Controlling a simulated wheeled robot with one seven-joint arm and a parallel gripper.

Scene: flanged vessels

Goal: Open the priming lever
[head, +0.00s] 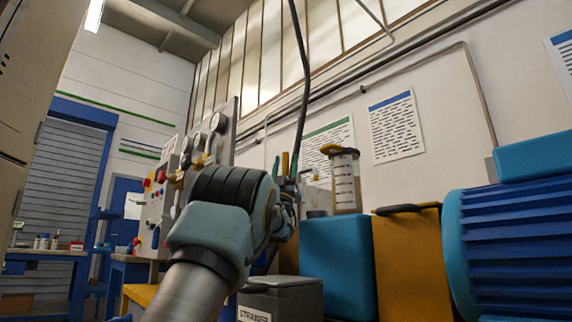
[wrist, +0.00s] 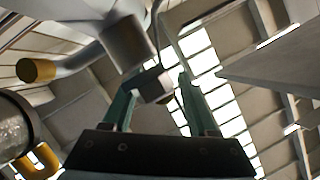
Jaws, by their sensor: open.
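A clear cylinder with a yellow-brown top (head: 345,180) stands on a blue block (head: 338,262), right of my gripper. A yellow cabinet (head: 412,262) and a blue ribbed motor (head: 515,245) are farther right. A gauge panel (head: 200,150) stands left, behind my arm. A grey box (head: 282,298) is below.

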